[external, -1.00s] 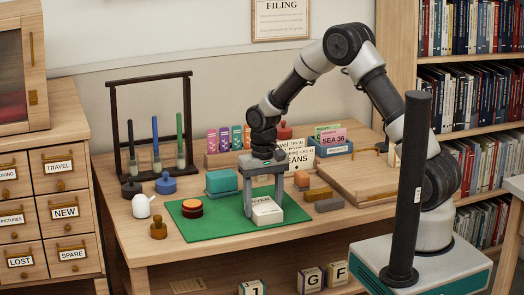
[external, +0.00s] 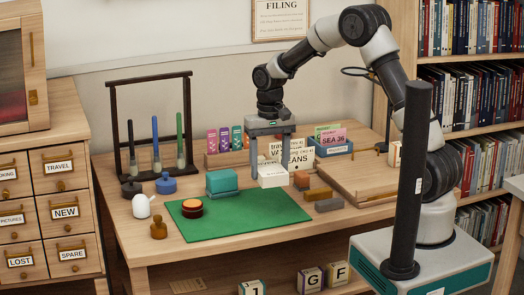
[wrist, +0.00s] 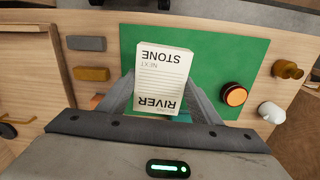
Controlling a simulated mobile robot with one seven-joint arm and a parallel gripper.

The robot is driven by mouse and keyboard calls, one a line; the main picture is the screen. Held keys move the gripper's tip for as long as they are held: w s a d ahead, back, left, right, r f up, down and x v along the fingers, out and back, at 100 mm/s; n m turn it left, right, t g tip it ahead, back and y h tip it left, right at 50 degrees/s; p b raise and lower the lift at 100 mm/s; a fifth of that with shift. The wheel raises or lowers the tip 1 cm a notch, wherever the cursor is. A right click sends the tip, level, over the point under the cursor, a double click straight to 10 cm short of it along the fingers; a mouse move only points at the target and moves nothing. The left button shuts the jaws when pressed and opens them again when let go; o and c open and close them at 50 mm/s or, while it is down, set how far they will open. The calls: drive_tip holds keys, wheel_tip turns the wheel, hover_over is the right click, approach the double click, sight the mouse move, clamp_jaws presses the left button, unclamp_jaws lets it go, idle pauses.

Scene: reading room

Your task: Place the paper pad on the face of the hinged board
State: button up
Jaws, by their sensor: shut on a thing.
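The paper pad (external: 272,178) is a white block. In the wrist view the pad (wrist: 163,72) shows printed lines and the words STONE and RIVER. My gripper (external: 271,171) is shut on it, one finger on each side, and holds it above the far right part of the green mat. In the wrist view my gripper (wrist: 163,98) has its fingers along the pad's sides. A flat wooden board (external: 350,179) with a raised edge, seemingly the hinged board, lies on the table to the right of my gripper. Its hinge is not clear.
A teal block (external: 222,181) stands left of my gripper. Brown (external: 318,194) and grey (external: 329,205) blocks lie before the board. Cards and a blue box (external: 333,150) stand behind.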

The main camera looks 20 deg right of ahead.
drive_tip(key=w+d+r+m, duration=0.1)
drive_tip(key=w+d+m, duration=0.15)
drive_tip(key=d, duration=0.85)
drive_tip(key=w+d+m, duration=0.1)
drive_tip(key=d+m, duration=0.2)
drive_tip(key=d, duration=0.8)
drive_tip(key=w+d+r+m, duration=0.1)
drive_tip(key=w+d+m, duration=0.15)
drive_tip(key=d, duration=0.95)
drive_tip(key=f+b, duration=0.1)
drive_tip(key=f, duration=0.3)
drive_tip(key=f+b, duration=0.1)
drive_tip(key=f, duration=0.4)
drive_tip(key=shift+s+a+f, duration=0.1)
drive_tip(key=shift+s+a, duration=0.05)
drive_tip(key=shift+s, duration=0.05)
drive_tip(key=shift+f, duration=0.15)
drive_tip(key=o, duration=1.1)
drive_tip(key=shift+o, duration=0.2)
